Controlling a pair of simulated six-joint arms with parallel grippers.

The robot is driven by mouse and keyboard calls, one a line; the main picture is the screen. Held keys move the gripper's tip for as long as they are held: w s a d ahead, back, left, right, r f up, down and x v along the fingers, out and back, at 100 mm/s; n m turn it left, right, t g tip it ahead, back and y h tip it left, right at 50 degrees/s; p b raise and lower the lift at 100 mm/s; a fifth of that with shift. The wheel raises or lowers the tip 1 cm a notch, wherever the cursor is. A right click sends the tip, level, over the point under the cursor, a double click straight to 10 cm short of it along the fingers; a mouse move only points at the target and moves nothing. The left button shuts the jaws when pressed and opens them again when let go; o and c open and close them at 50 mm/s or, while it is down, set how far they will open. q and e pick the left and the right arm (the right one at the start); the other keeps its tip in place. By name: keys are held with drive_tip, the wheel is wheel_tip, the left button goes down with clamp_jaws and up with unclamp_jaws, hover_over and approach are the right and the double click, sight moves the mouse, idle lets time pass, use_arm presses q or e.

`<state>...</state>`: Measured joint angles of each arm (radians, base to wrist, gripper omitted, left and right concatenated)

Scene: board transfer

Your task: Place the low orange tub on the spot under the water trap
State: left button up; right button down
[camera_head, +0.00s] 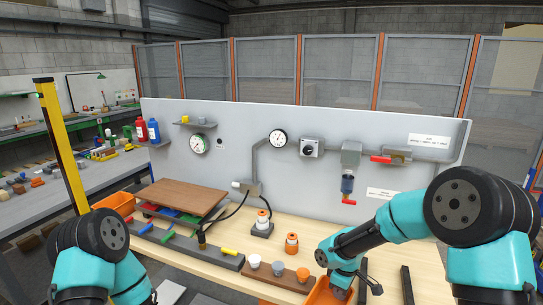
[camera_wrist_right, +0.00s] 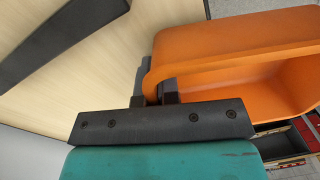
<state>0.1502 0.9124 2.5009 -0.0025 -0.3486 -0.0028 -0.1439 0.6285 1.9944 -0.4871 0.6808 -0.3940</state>
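The low orange tub (camera_head: 322,294) is at the front edge of the wooden table in the head view, partly cut off by the frame bottom. My right gripper (camera_head: 345,290) is at its right side. In the right wrist view the fingers of my right gripper (camera_wrist_right: 160,92) are close together on either side of the rim of the tub (camera_wrist_right: 225,50).
Dark bars (camera_head: 407,285) lie at right. A brown board (camera_head: 180,196) rests over coloured bins at left. Bare table lies behind my right gripper.

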drive_tip(key=shift+r, duration=0.1)
drive_tip(key=w+a+r+m, duration=0.1)
drive_tip(key=a+r, duration=0.1)
drive_tip(key=w+a+r+m, duration=0.2)
drive_tip(key=a, duration=0.1)
drive_tip(key=w+a+r+m, duration=0.2)
drive_tip(key=shift+a, duration=0.25)
drive_tip(key=a+m, duration=0.1)
drive_tip(key=s+a+m, duration=0.1)
drive_tip(key=m, duration=0.1)
drive_tip(key=shift+a+f+t, duration=0.1)
drive_tip(key=shift+f+t, duration=0.1)
drive_tip(key=shift+t, duration=0.1)
drive_tip(key=a+m, duration=0.2)
drive_tip(key=m, duration=0.1)
drive_tip(key=shift+s+a+f, duration=0.1)
drive_tip(key=shift+s+a, duration=0.1)
drive_tip(key=shift+s, duration=0.1)
drive_tip(key=shift+s+a+f+m, duration=0.1)
drive_tip(key=shift+a+m, duration=0.75)
drive_tip(key=shift+m, duration=0.15)
drive_tip(key=shift+s+a+m, duration=0.25)
drive_tip(key=shift+m, duration=0.45)
drive_tip(key=shift+d, duration=0.15)
